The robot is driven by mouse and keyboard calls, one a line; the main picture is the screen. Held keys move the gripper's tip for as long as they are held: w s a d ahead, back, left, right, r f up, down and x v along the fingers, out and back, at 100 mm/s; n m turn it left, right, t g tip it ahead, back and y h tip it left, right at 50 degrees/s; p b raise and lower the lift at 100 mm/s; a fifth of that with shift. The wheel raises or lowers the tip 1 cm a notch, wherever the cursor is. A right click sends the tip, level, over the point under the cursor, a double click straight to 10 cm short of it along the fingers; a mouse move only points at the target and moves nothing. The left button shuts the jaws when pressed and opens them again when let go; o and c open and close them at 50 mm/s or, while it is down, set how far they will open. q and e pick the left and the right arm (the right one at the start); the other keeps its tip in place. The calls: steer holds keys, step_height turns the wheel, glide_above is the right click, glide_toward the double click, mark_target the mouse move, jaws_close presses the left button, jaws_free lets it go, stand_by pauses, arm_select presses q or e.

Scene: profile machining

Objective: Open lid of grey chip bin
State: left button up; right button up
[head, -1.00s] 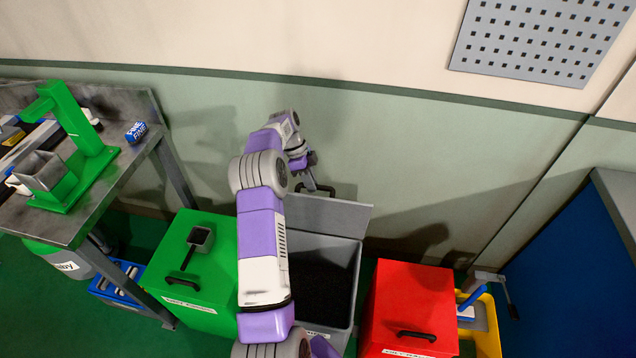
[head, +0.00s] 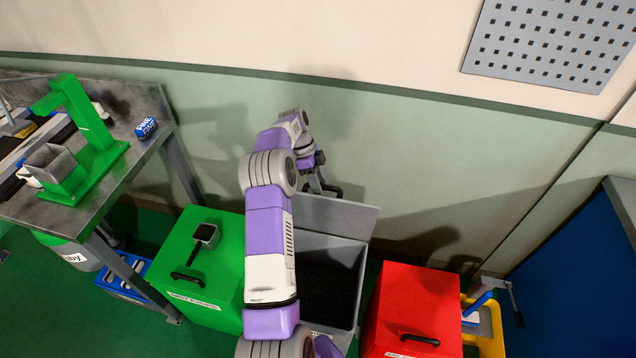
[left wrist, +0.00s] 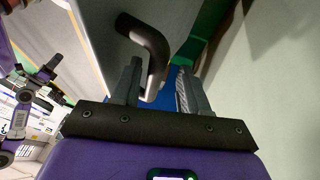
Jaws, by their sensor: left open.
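The grey chip bin (head: 357,283) stands between a green bin and a red bin. Its lid (head: 345,216) is up, standing tilted at the back by the wall, and the dark inside shows. The lid's black handle (head: 334,190) is at its top edge. My left gripper (head: 319,184) is at this handle, behind the lid's upper edge. In the left wrist view my left gripper (left wrist: 160,82) is open, with the black handle (left wrist: 152,42) between its two fingers; I cannot tell whether they touch it. My left arm hides part of the bin. My right gripper is not in view.
The green bin (head: 222,258) has a dark scoop (head: 204,236) on its lid. The red bin (head: 412,300) is shut. A yellow container (head: 493,335) is at the right. A metal workbench (head: 150,158) with a green stand is at the left. The wall is close behind the lid.

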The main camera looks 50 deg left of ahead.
arm_select(q)
steer(key=p+v, duration=0.1)
steer(key=v, duration=0.6)
stand_by(0.3)
